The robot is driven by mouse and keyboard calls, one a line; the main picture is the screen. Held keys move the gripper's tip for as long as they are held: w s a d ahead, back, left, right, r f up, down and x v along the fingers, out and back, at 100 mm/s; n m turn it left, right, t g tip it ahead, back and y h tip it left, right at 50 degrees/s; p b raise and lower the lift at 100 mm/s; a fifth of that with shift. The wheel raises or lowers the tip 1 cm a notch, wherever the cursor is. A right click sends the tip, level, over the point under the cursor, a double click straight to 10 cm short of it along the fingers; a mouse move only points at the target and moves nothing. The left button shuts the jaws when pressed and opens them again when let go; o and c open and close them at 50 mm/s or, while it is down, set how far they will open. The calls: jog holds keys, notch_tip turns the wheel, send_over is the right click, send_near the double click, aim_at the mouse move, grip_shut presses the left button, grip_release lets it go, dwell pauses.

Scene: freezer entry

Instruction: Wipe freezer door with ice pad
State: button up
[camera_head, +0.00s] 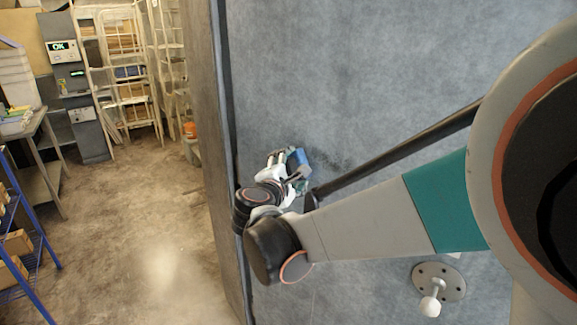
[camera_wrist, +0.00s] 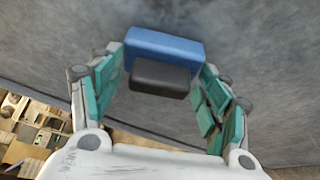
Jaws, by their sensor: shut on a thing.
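A blue ice pad (camera_wrist: 163,48) with a dark grey block (camera_wrist: 160,76) on its near side sits between the fingers of my gripper (camera_wrist: 160,85) in the wrist view. My gripper is shut on it. In the head view my gripper (camera_head: 291,168) holds the blue pad (camera_head: 299,161) close to the grey freezer door (camera_head: 400,60). I cannot tell whether the pad touches the door. Darker patches show on the door beside the pad. My arm hides part of the door.
A door handle plate with a white knob (camera_head: 431,305) is low on the door. Left of the door edge is open floor (camera_head: 140,230).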

jog(key=shift+s+d+r+p, duration=0.9)
jog(key=shift+s+d+p, duration=0.55)
jog(key=shift+s+d, duration=4.45)
jog(key=shift+w+a+f+b, duration=0.1)
jog(key=shift+w+a+b, duration=1.35)
jog(key=shift+w+a, duration=4.5)
jog(key=s+a, duration=0.3)
jog(key=s, duration=0.1)
jog(key=shift+s+a, duration=0.35)
jog(key=shift+s, duration=0.05)
jog(key=shift+s+a, duration=0.9)
jog(key=shift+s, duration=0.25)
